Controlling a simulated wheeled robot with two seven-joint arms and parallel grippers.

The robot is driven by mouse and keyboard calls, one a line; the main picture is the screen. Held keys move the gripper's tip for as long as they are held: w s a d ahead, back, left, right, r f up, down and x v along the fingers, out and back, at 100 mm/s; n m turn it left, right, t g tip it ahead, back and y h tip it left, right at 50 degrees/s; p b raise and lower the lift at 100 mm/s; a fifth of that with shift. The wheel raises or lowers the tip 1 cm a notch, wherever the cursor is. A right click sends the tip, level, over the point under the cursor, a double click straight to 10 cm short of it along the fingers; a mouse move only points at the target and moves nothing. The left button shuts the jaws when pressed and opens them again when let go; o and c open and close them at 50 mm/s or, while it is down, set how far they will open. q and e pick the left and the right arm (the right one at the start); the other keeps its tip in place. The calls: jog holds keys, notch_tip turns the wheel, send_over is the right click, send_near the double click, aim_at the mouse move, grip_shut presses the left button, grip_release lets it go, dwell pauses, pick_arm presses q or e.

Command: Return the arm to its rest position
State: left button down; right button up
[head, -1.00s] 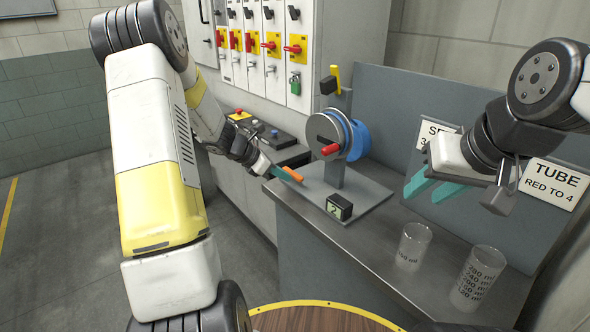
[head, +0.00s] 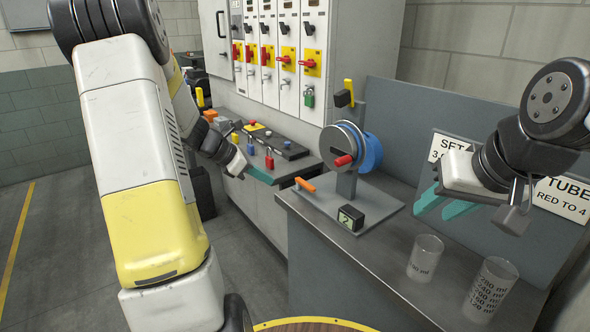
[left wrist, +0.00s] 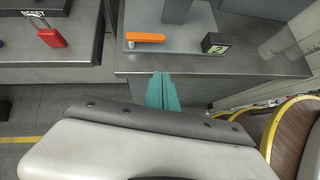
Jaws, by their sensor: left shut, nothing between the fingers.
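My left gripper (head: 262,174) is shut and empty in the head view, with its arm coming in from the left. It is left of the orange handle (head: 305,185) on the pump stand and apart from it. In the left wrist view its teal fingers (left wrist: 161,92) are together, just in front of the metal counter's edge, with the orange handle (left wrist: 145,37) beyond. My right gripper (head: 440,203) is open and empty at the right, its teal fingers apart above the counter, in front of the sign board.
The pump stand (head: 375,209) carries a blue reel (head: 368,148) with a red knob and a small numbered display (head: 350,218). Two clear beakers (head: 425,258) (head: 490,287) stand on the counter. Open floor lies left.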

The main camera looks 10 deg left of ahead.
pick_arm(q)
jog(key=s+d+r+m+y, duration=0.1)
jog(key=s+d+r+m, duration=0.2)
jog(key=s+m, duration=0.5)
jog(key=s+d+r+m+y, duration=0.2)
jog(key=s+r+m, duration=0.4)
jog(key=s+m, duration=0.3)
jog(key=s+d+r+m+y, duration=0.2)
jog(key=s+d+r+m, duration=0.2)
jog(key=s+m, duration=0.4)
jog(key=shift+s+d+r+m+t, duration=0.25)
jog(key=shift+s+m+t, duration=0.05)
jog(key=shift+m, duration=0.1)
